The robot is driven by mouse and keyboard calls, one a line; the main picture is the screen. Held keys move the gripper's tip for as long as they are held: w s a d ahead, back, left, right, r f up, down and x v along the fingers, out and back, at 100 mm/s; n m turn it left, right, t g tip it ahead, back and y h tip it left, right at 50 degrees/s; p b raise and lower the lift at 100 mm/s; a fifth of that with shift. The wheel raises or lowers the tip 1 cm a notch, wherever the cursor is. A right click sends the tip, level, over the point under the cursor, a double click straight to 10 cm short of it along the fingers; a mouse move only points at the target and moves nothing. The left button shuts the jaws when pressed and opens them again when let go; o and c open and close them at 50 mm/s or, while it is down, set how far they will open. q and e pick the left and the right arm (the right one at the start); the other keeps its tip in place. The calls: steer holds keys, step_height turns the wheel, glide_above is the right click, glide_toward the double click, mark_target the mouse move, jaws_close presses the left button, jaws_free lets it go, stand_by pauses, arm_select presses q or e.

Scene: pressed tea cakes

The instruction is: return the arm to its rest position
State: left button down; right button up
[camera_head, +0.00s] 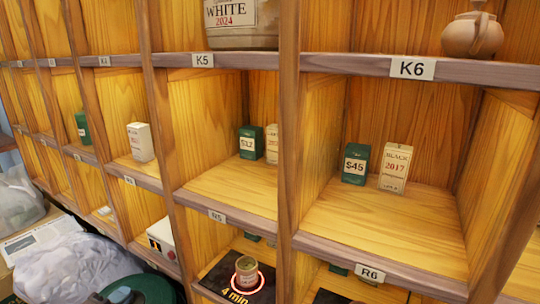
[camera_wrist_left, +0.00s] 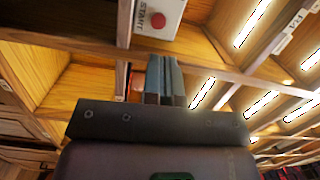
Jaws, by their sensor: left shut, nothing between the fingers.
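My left gripper (camera_wrist_left: 166,78) shows in the left wrist view, its two grey fingers side by side and closed with nothing between them. A white box with a red button and the word START (camera_wrist_left: 158,18) is beyond the fingertips, apart from them as far as I can tell. In the head view I cannot clearly make out the left gripper. My right gripper is in neither view.
Wooden shelving (camera_head: 375,225) fills the head view, with green boxes (camera_head: 355,164) and pale boxes (camera_head: 396,168) in its compartments. A small jar (camera_head: 246,271) stands in a low compartment. Plastic bags (camera_head: 80,262) and a green round thing (camera_head: 150,288) are at lower left.

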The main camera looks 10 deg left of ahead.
arm_select(q)
steer(key=s+d+f+n+g+y+p, duration=0.1)
steer(key=s+d+f+n+g, duration=0.1)
steer(key=s+d+n, duration=0.2)
steer(key=s+d+f+n+g+y+p, duration=0.1)
steer(key=s+d+n, duration=0.4)
steer(key=s, duration=0.8)
steer(key=s+d+f+n+g+y+p, duration=0.1)
steer(key=s+d+f+n+g+y, duration=0.1)
steer(key=s+d+f+n, duration=0.3)
steer(key=s+n+g, duration=0.1)
steer(key=s+n, duration=0.2)
steer(key=n, duration=0.2)
steer(key=shift+s+f+y, duration=0.2)
steer(key=shift+y, duration=0.1)
